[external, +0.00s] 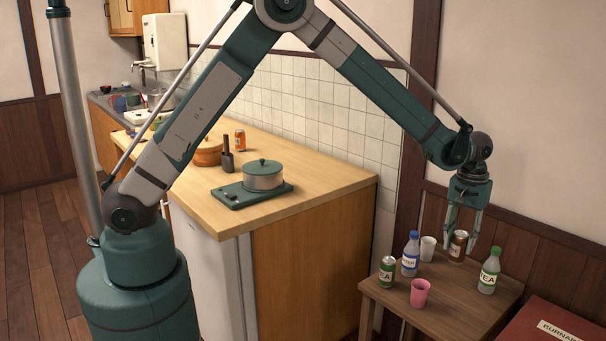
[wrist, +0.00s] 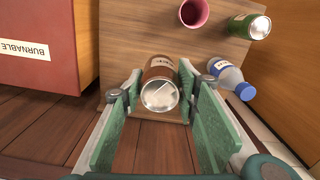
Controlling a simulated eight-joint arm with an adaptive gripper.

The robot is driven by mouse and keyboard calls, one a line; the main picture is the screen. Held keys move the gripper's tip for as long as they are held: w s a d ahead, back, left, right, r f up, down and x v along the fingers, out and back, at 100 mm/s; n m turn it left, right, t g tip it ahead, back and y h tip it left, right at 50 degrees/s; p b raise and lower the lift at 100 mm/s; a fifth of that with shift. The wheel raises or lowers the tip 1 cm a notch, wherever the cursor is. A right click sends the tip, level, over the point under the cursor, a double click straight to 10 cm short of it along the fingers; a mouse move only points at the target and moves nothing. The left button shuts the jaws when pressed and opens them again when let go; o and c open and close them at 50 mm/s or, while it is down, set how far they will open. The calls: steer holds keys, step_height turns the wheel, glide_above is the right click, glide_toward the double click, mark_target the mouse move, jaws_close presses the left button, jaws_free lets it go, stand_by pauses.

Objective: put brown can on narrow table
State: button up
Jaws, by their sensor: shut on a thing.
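The brown can (external: 458,247) is upright between the fingertips of my gripper (external: 461,236), at the back of the narrow wooden table (external: 450,308). In the wrist view, the can (wrist: 160,96) shows its silver top between the green finger pads of my gripper (wrist: 161,80). The fingers are shut on its sides. The table's bare top (wrist: 140,30) lies beyond and beneath it, with the can near the table's edge. Whether the can's base touches the tabletop is hard to tell.
Around the can stand a white cup (external: 428,249), blue-capped bottle (external: 411,254), green-capped bottle (external: 489,270), green can (external: 387,271) and pink cup (external: 419,293). A red bin (external: 550,325) is beside the table. The counter (external: 310,185) holds a pot (external: 263,176) and an orange can (external: 240,141).

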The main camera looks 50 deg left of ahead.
steer(key=m+b, duration=0.2)
glide_above(464, 332)
step_height(464, 332, down, 4)
steer(key=shift+w+r, duration=0.1)
steer(key=shift+r, duration=0.1)
step_height(464, 332, down, 6)
steer(key=b, duration=0.1)
steer(key=shift+f+b, duration=0.15)
steer(key=shift+b, duration=0.2)
steer(key=shift+f+b, duration=0.45)
steer(key=shift+f, duration=1.45)
steer(key=o, duration=0.3)
steer(key=shift+f, duration=0.15)
steer(key=o, duration=0.4)
